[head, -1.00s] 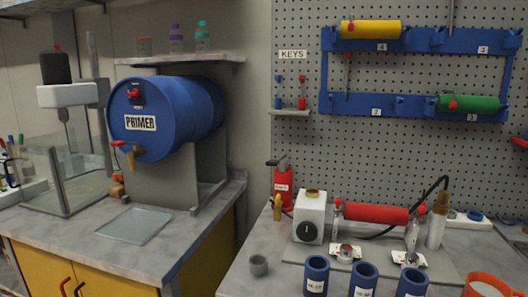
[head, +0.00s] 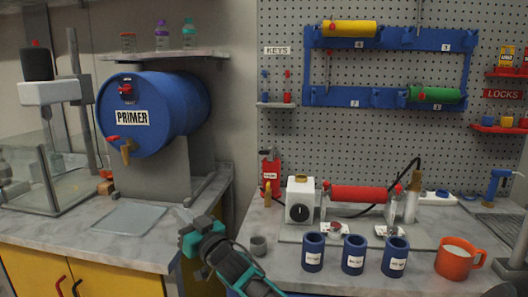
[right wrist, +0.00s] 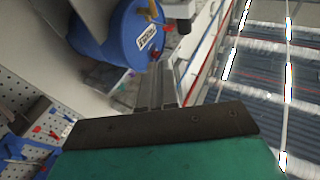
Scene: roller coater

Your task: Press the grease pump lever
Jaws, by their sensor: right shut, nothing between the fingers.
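My right gripper (head: 180,217) shows at the lower middle of the head view, in front of the counter gap, teal and dark grey, shut and empty. Its shut fingers (right wrist: 160,95) also show in the right wrist view, pointing toward the blue drum. No grease pump lever is clearly named in view. A small red canister (head: 271,172) with an unreadable label stands at the back of the right bench. A blue device with an arm-like top (head: 494,184) stands at the right. I cannot tell which is the grease pump. My left gripper is not in view.
A blue PRIMER drum (head: 165,110) with a tap stands on the left counter. A pegboard (head: 400,135) rises behind.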

